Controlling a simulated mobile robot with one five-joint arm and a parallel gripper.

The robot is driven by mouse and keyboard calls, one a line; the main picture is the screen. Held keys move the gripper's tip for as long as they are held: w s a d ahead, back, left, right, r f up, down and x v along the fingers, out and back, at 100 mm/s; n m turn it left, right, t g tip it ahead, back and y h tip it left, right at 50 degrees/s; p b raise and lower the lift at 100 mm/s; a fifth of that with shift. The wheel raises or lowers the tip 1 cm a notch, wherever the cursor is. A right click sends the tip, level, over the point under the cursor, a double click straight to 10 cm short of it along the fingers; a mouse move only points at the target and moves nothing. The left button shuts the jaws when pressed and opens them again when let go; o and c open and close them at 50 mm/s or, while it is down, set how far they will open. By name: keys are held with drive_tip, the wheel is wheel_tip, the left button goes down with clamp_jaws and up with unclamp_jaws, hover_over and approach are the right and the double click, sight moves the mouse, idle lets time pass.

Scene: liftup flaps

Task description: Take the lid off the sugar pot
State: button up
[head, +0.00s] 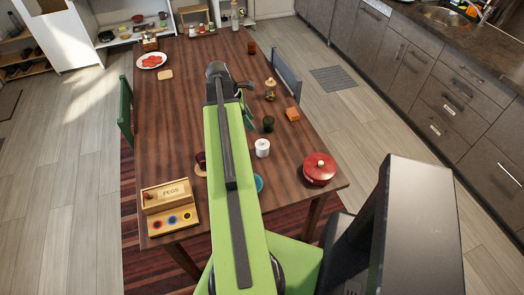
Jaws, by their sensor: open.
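A small jar with a pale knobbed lid (270,83) stands on the right half of the wooden table; it looks like the sugar pot, with its lid on. A red pot (319,170) with a knobbed red lid stands at the near right corner, also closed. I cannot be certain which is the sugar pot. My gripper (248,103) is at the far end of my green arm, over the table. It is open, small in view and partly hidden by the arm. It is left of the small jar and apart from it.
On the wooden table (180,105) are a white cylinder (262,148), a dark green cup (268,124), an orange block (292,114), a pegs box (167,194) and a plate with red pieces (151,61). The table's left middle is mostly clear. A chair (285,75) stands at the right edge.

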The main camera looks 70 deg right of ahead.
drive_tip(key=b, duration=0.6)
hover_over(262, 140)
drive_tip(key=w+a, duration=0.2)
drive_tip(key=f, duration=0.7)
drive_tip(key=shift+d+f, duration=0.2)
drive_tip(key=shift+d, duration=0.05)
drive_tip(key=shift+s+r, duration=0.1)
drive_tip(key=b+x, duration=0.4)
drive_tip(key=x, duration=0.1)
drive_tip(key=shift+d+f+b, duration=0.15)
drive_tip(key=shift+f+b, duration=0.1)
drive_tip(key=shift+b, duration=0.05)
drive_tip(key=shift+r, duration=0.2)
drive_tip(key=shift+c, duration=0.5)
clamp_jaws()
